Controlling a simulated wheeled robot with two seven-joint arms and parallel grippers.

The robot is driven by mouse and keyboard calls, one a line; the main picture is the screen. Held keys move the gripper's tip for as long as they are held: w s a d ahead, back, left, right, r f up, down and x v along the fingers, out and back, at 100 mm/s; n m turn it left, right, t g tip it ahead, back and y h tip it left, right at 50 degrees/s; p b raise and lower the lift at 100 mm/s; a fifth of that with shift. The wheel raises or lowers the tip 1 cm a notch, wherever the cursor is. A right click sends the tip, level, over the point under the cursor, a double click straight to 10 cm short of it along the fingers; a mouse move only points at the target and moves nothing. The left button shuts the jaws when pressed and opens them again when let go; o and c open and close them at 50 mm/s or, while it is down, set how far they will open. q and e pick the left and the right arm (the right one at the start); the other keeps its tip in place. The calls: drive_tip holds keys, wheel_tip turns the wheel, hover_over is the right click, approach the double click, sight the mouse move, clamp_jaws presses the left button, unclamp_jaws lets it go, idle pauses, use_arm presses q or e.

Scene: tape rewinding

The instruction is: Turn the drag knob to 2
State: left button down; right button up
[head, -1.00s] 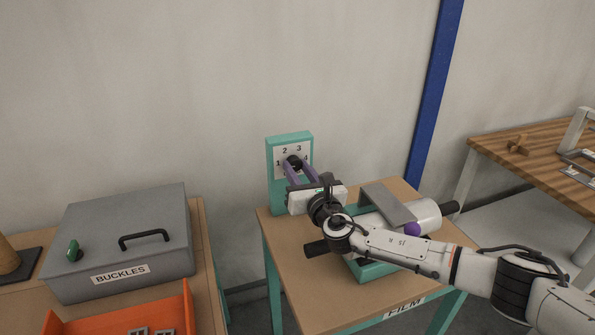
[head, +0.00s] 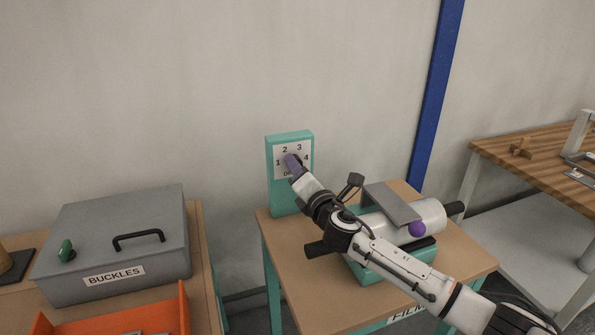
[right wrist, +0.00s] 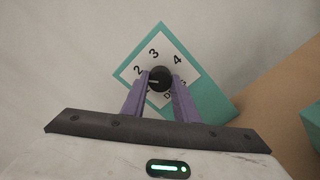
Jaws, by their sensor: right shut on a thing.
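The drag knob (right wrist: 160,73) is black and round, with a pale pointer line, on a white dial plate numbered 1 to 4. In the right wrist view the line points left, toward the side of the 2 and a little below it. The 1 is hidden there. The dial sits on an upright teal panel (head: 275,194). My right gripper (head: 292,161) is shut on the knob, with one purple finger on each side, as the right wrist view (right wrist: 160,84) shows. In the head view the fingers hide the knob. My left gripper is not in view.
A grey BUCKLES box (head: 120,215) and orange tray (head: 165,317) are at left. A blue post (head: 437,90) rises behind.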

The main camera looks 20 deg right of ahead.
drive_tip(key=shift+m, duration=0.7)
drive_tip(key=o, duration=1.1)
drive_tip(key=shift+c, duration=0.2)
wheel_tip(320, 180, up, 10)
drive_tip(key=p, duration=0.2)
